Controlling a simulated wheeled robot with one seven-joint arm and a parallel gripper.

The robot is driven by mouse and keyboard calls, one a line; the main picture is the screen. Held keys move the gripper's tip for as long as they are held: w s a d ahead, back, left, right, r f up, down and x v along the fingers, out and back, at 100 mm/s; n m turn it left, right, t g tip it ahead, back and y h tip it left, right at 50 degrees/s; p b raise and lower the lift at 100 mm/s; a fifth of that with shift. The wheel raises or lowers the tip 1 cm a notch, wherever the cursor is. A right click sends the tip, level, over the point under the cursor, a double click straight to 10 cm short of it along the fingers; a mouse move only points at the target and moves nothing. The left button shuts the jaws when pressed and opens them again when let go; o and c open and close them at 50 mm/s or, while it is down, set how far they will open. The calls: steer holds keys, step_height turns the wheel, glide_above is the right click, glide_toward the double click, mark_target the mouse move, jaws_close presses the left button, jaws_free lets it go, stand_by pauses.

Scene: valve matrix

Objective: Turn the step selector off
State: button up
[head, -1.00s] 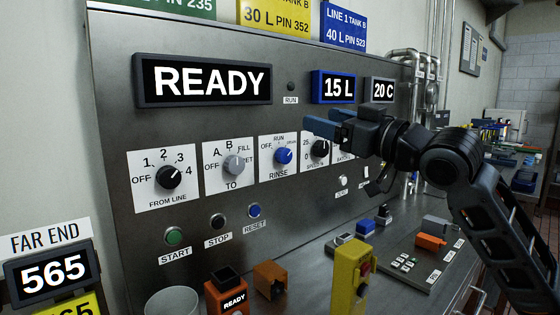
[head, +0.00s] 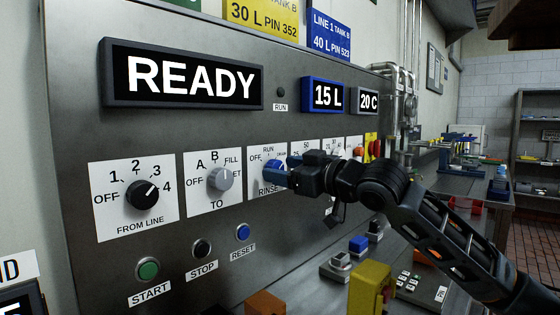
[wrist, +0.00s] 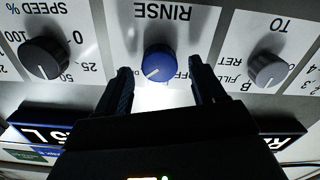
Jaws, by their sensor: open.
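The blue RINSE knob (head: 271,165) is on the panel, on a white plate with OFF at its left, RUN at its top and a small label at its upper right. In the wrist view, which is upside down, the blue knob (wrist: 158,62) lies between my open fingers. Its white mark points lower left there, away from OFF. My gripper (head: 272,179) is at the knob and partly hides it and its plate. My gripper (wrist: 160,72) shows a gap on each side of the knob; I cannot tell how deep the fingers reach around it.
The grey TO knob (head: 220,179) and the black FROM LINE knob (head: 142,195) are to the left. A black SPEED knob (wrist: 45,58) is on the other side. START (head: 148,269), STOP (head: 202,248) and RESET (head: 243,232) buttons sit below. A yellow box (head: 370,287) stands below the arm.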

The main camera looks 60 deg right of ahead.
steer(key=shift+x, duration=0.8)
steer(key=shift+c, duration=0.4)
steer(key=c, duration=1)
steer(key=shift+f, duration=0.15)
steer(key=n+b, duration=0.8)
steer(key=n, duration=0.2)
steer(key=n+b, duration=0.9)
steer(key=shift+a+f+n, duration=0.1)
steer(key=shift+f+n, duration=0.15)
steer(key=shift+n, duration=0.15)
